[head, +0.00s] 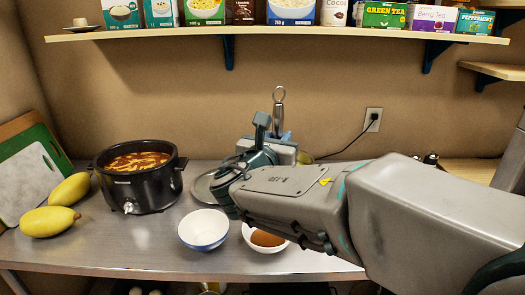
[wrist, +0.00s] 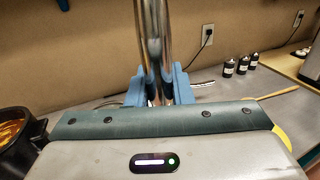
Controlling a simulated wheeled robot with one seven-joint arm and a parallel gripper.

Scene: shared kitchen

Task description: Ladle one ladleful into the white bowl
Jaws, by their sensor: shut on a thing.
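My gripper (head: 284,138) is shut on the ladle (head: 279,97), whose steel handle stands upright with its ring end on top. In the wrist view the blue fingers of my gripper (wrist: 157,88) clasp the shiny ladle handle (wrist: 152,40). The ladle's lower end is hidden behind my arm. The black pot (head: 140,190) stands left of my gripper and holds red-orange soup (head: 137,161) with pale pieces. The white bowl (head: 203,229) sits on the counter in front of the pot, to its right, and looks empty.
A second pale bowl (head: 265,238), orange-brown inside, stands right of the white bowl, partly behind my arm. A round lid (head: 203,188) lies behind them. Yellow fruits (head: 49,221) and cutting boards (head: 27,190) are at left. A shelf (head: 280,31) of boxes hangs above.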

